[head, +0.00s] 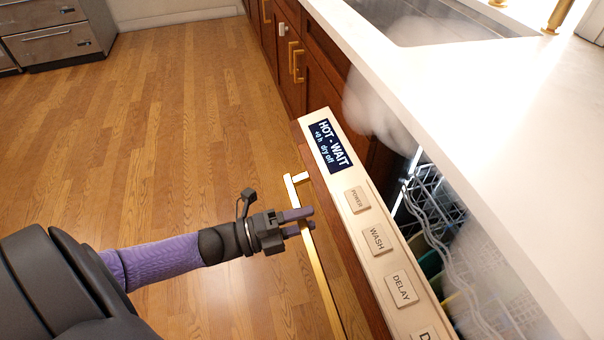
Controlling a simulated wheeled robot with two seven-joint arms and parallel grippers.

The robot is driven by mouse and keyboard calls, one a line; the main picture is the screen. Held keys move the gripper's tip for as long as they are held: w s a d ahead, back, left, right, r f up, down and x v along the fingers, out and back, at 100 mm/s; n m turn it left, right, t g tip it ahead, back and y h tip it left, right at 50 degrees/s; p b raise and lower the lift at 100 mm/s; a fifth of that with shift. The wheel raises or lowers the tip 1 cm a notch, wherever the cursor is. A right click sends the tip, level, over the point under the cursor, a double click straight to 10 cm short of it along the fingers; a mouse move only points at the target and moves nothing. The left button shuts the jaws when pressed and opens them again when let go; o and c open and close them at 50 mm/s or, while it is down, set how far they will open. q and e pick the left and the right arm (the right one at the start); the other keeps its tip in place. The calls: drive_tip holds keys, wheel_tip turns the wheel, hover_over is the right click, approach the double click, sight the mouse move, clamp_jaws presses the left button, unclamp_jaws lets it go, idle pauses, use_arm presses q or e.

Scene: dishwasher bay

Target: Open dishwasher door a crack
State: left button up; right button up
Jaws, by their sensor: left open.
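The dishwasher door (372,224) stands ajar below the counter, tilted out from the top. Its top edge carries a display reading "HOT - WAIT" and "dry off" (331,147) and buttons such as POWER, WASH and DELAY. A long gold handle (322,285) runs along the door's front. My left gripper (304,222) is open at the handle, its fingers on either side of or over the bar; I cannot tell whether they touch it. Through the gap, a wire rack (436,205) and some dishes show inside. My right gripper is not in view.
White steam (381,110) rises from the gap by the counter. The white countertop (480,120) with a sink (440,22) overhangs the door on the right. Wooden cabinets (318,62) with gold handles stand beyond. The wooden floor (170,130) at left is clear.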

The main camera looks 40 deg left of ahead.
use_arm(q)
drive_tip(key=p+v, duration=0.1)
drive_tip(key=v, duration=0.9)
idle(0.7)
